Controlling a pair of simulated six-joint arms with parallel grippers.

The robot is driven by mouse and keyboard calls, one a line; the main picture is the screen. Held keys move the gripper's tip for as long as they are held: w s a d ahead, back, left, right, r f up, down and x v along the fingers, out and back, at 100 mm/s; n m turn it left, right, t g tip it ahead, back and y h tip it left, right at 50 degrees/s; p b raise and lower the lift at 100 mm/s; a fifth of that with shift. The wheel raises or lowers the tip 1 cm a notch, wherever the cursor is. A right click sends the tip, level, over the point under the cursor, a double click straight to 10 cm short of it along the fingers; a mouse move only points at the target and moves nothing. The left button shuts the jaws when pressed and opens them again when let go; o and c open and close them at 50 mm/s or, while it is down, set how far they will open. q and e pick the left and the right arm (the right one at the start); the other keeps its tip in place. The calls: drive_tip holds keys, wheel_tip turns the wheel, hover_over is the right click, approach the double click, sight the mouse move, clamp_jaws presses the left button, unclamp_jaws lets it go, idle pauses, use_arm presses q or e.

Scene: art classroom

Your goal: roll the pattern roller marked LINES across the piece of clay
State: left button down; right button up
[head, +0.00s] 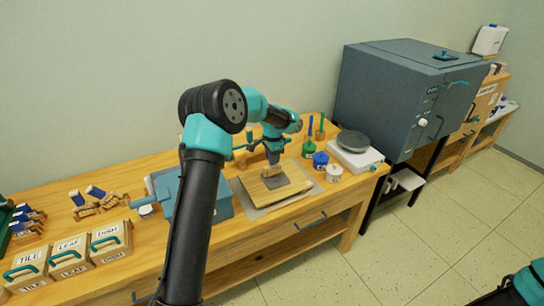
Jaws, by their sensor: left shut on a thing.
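My left gripper (272,152) points down over the work board and is shut on a small tan pattern roller (272,170). The roller's mark is too small to read. Just under the roller lies a flat grey-brown piece of clay (278,183), partly hidden by it; I cannot tell whether they touch. The clay lies on a tan wooden board (298,188), which rests on a grey mat (246,203). My left arm hides part of the bench left of the mat. My right gripper is out of view.
Other rollers with blue handles (95,192) lie at the left. Boxes marked TILE, LEAF and DISH (110,240) line the front left. Colored jars (320,161) and a scale (353,155) stand right. A kiln (400,95) is beyond.

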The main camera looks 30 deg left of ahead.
use_arm(q)
drive_tip(key=shift+s+d+f, duration=0.2)
drive_tip(key=shift+s+d, duration=0.1)
drive_tip(key=shift+d, duration=0.1)
drive_tip(key=shift+s+d+f, duration=0.1)
drive_tip(key=shift+s+d, duration=0.05)
drive_tip(key=shift+d, duration=0.05)
drive_tip(key=shift+s+d, duration=0.3)
drive_tip(key=shift+d, duration=0.15)
drive_tip(key=shift+s+d, duration=0.25)
drive_tip(key=shift+d, duration=0.1)
idle(0.5)
drive_tip(key=shift+s+d+r, duration=0.2)
drive_tip(key=shift+d+r, duration=0.05)
drive_tip(key=shift+d, duration=0.05)
idle(0.4)
